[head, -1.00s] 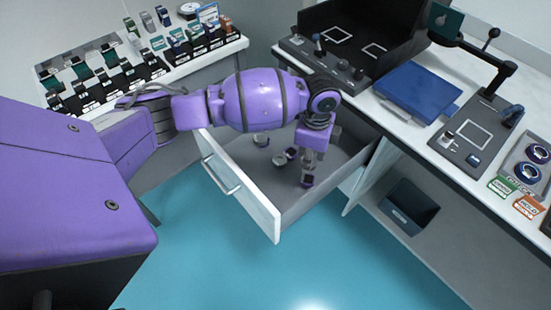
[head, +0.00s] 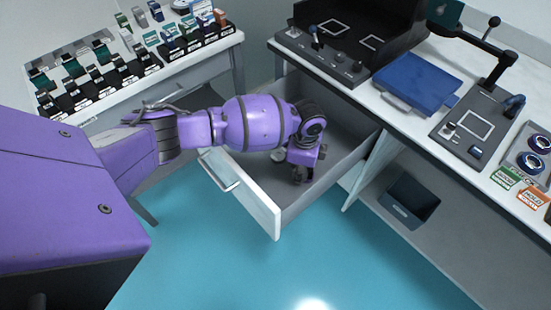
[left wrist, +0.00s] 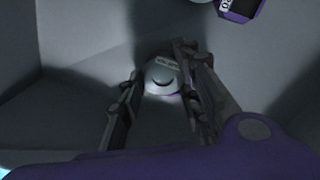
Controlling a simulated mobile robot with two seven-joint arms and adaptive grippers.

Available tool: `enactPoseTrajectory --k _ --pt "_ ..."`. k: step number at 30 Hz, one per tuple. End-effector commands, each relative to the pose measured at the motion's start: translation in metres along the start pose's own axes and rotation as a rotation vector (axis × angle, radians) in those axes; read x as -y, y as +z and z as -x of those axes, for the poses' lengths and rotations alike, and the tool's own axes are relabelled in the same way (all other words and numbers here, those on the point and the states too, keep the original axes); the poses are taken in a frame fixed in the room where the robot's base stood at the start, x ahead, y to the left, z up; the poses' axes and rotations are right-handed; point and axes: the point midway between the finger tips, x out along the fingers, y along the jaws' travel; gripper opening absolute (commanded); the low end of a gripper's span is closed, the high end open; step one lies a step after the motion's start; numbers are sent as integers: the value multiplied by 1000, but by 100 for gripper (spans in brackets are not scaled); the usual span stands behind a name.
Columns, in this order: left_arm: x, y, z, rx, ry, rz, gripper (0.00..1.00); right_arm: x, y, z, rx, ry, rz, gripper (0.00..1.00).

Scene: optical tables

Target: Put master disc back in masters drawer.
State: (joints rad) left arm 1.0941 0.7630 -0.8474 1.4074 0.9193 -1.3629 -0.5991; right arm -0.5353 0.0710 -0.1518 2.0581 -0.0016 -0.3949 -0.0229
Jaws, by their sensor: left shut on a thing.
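The open drawer (head: 285,212) stands out below the bench, with a white front and a grey inside. My left gripper (head: 299,174) is low inside it, pointing down. In the left wrist view, its two fingers (left wrist: 160,85) are on either side of a pale round disc with a small label (left wrist: 161,78), which I take for the master disc; it is held between them, close to the drawer's grey bottom. The label is too blurred to read. In the head view my wrist hides this disc. My right gripper is in neither view.
A pale round piece (head: 278,156) lies in the drawer beside my wrist. A purple piece with a dark label (left wrist: 240,8) shows at the wrist view's top edge. A blue case (head: 415,82) lies on the bench. A dark bin (head: 410,202) is on the shelf below.

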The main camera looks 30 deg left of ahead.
Motion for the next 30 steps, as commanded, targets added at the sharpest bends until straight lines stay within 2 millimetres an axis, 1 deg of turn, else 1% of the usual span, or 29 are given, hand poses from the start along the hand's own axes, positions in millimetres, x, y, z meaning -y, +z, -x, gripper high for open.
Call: enactPoseTrajectory --k 1,3,9,10,12,14,24,26,29,30 --pt "4 -2 4 -3 -7 -2 0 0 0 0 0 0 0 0" --pt "4 -2 4 -3 -7 -1 0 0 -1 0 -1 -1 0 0" --pt "3 -2 0 -2 -6 -1 0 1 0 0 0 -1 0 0" --pt "3 -2 0 -2 -6 -1 35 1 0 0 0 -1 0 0" --pt "3 -2 1 -2 -6 -1 44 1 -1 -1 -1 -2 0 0" --pt "3 -2 1 -2 -6 -1 51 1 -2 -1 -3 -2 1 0" --pt "3 -2 4 -2 -7 -1 51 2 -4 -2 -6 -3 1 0" --pt "4 -2 9 -3 -7 -1 51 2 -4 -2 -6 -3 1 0" --pt "4 -2 24 -4 -8 -1 51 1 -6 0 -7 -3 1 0" --pt "4 -2 32 -4 -9 -1 51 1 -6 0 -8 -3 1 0"
